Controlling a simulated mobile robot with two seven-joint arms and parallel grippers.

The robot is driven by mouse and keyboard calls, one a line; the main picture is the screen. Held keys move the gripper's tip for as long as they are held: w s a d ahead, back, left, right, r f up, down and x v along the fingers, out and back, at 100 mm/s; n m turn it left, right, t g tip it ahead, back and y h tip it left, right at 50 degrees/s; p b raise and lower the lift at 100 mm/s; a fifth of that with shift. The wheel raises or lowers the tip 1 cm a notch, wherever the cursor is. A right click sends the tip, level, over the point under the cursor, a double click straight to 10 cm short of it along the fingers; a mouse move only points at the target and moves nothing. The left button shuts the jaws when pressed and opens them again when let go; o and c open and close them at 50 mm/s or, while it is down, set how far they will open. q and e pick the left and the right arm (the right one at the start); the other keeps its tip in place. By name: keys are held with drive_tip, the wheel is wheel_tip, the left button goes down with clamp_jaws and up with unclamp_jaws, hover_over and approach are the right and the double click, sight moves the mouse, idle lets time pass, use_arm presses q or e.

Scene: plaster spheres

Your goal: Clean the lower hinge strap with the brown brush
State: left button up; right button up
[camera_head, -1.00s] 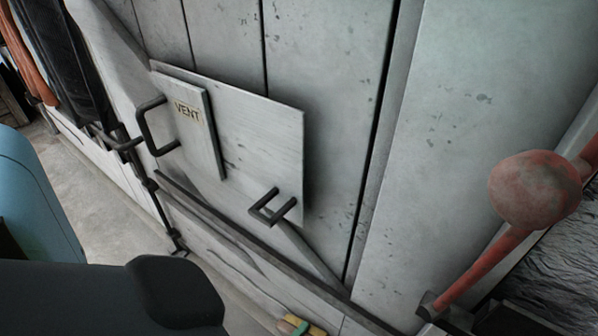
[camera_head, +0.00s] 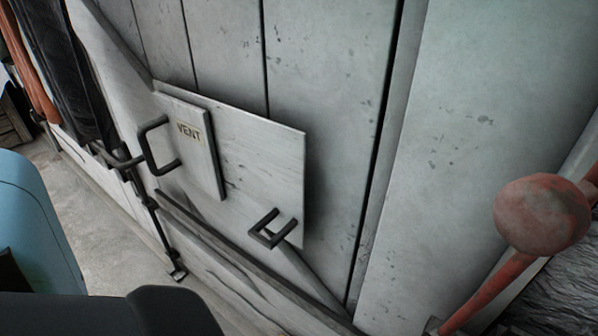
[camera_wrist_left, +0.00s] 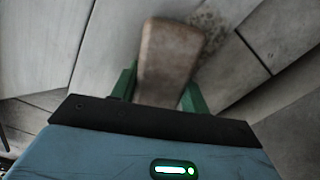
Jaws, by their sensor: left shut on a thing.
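My left gripper (camera_wrist_left: 160,90) shows in the left wrist view, with its green fingers shut on both sides of the brown brush (camera_wrist_left: 168,50). The brush's brown, worn body points away from my wrist; its bristles are not visible. Pale grey plank surfaces lie behind it, and I cannot tell whether it touches them. In the head view the gripper and brush are out of sight. A long dark bar (camera_head: 250,266) runs slantwise low across the planks; I cannot tell whether it is the lower hinge strap. My right gripper is not in view.
A pale panel (camera_head: 262,160) with a smaller VENT plate (camera_head: 203,160) and dark handles (camera_head: 160,147) (camera_head: 272,229) sticks out from the plank wall (camera_head: 330,70). A red ball-ended lever (camera_head: 540,215) stands at right. Dark and orange cloths hang at the upper left.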

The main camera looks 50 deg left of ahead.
use_arm(q)
drive_tip(key=shift+s+a+f+b, duration=0.1)
drive_tip(key=shift+a+f+b, duration=0.15)
drive_tip(key=shift+a, duration=0.25)
drive_tip(key=shift+s+a+f+b, duration=0.1)
drive_tip(key=shift+a+f+b, duration=0.15)
drive_tip(key=shift+a, duration=0.25)
drive_tip(key=shift+r, duration=0.1)
drive_tip(key=shift+w+d+r+p, duration=0.1)
drive_tip(key=shift+d+r+p, duration=0.15)
drive_tip(key=shift+d, duration=0.3)
drive_tip(key=shift+w+d+r+p, duration=0.15)
drive_tip(key=shift+d+p, duration=0.15)
drive_tip(key=shift+d, duration=0.2)
drive_tip(key=shift+d, duration=0.1)
drive_tip(key=shift+w+d+r+p, duration=0.15)
drive_tip(key=shift+d+r+p, duration=0.1)
drive_tip(key=shift+d, duration=0.2)
drive_tip(key=shift+w+d+r+p, duration=0.1)
drive_tip(key=shift+d+r+p, duration=0.1)
drive_tip(key=shift+d, duration=0.25)
drive_tip(key=shift+s+a, duration=0.1)
